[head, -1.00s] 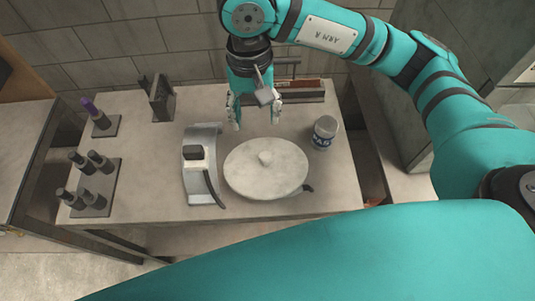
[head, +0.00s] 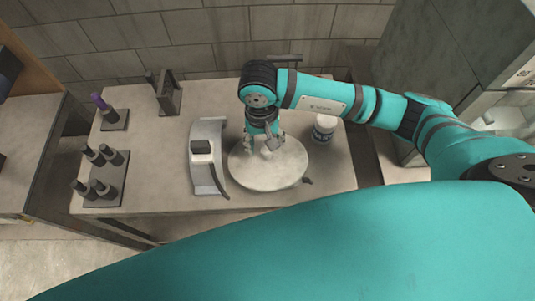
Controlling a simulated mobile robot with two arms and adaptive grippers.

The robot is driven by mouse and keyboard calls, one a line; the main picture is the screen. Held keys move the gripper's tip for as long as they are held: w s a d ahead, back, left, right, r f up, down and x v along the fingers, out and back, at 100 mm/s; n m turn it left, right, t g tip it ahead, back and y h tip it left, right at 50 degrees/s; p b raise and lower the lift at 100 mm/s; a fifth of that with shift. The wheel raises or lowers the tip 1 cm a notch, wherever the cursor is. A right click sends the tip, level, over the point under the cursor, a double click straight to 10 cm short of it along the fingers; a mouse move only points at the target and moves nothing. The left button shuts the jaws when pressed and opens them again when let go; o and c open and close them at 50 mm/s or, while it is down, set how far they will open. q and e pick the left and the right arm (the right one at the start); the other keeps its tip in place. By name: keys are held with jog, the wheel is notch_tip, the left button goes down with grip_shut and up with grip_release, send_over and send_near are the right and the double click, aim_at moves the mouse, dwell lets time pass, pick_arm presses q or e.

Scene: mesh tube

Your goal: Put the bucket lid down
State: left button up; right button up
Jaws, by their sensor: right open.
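The bucket lid (head: 270,177) is a pale round disc with a small knob (head: 266,153) in its middle. It lies flat at the front middle of the table. A small dark piece shows at its right edge; whether a bucket is under the lid I cannot tell. My right gripper (head: 265,146) points down over the back half of the lid, with its open fingers close around the knob. Whether the fingers touch the knob or lid is not clear. My left gripper is not in view.
A curved grey stand (head: 205,172) is close left of the lid. Dark holders with bottles (head: 101,177) are at the left of the table (head: 151,160). My teal arm hides the front.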

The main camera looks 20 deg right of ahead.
aim_at(267, 150)
jog(key=f, duration=0.2)
jog(key=f+p, duration=0.1)
jog(key=shift+s+d, duration=0.15)
jog(key=shift+d, duration=0.1)
jog(key=shift+a+f, duration=0.1)
jog(key=shift+f, duration=0.1)
grip_shut()
